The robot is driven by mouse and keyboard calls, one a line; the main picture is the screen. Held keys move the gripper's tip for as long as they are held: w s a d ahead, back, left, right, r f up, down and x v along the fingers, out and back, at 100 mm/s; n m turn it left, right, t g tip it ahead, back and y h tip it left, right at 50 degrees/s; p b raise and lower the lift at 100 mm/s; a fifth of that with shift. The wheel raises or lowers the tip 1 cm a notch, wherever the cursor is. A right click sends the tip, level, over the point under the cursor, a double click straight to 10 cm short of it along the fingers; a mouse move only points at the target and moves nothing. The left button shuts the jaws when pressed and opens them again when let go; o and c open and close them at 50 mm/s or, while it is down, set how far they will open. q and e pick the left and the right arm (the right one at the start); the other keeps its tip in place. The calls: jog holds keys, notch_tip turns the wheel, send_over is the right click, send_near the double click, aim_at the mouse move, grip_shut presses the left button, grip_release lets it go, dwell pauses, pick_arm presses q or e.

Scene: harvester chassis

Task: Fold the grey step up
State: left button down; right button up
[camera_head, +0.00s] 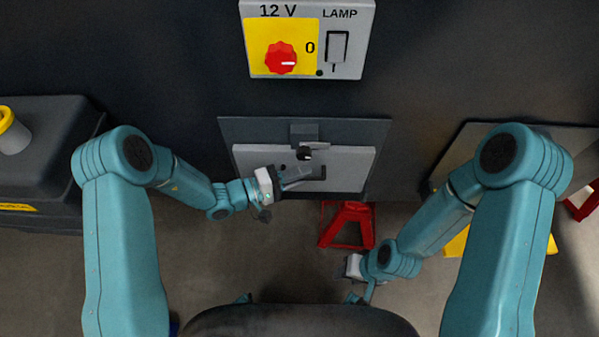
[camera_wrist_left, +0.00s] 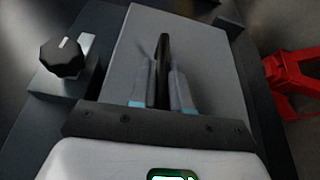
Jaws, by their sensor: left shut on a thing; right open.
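The grey step (camera_head: 348,163) is a light grey panel in front of a dark grey frame (camera_head: 229,130) on the dark chassis wall. Its exact tilt is hard to tell. A black bar handle (camera_wrist_left: 163,72) stands out from the panel in the left wrist view. My left gripper (camera_head: 298,178) is shut on this handle, one finger on each side of it. A latch with a black knob (camera_head: 305,153) sits at the step's top edge and also shows in the left wrist view (camera_wrist_left: 64,58). My right gripper (camera_head: 355,286) is open, low and right of the step, apart from it.
A red stand (camera_head: 348,224) is on the floor below the step's right side. A switch panel (camera_head: 306,40) with a red knob is on the wall above. A dark box (camera_head: 50,150) stands at the left. Grey floor is bare left of the stand.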

pick_arm(q)
jog(key=shift+w+r, duration=0.15)
jog(key=c, duration=1.4)
grip_release()
jog(key=shift+c, duration=0.2)
jog(key=v, duration=1.6)
jog(key=shift+s, duration=0.2)
jog(key=shift+a, duration=0.15)
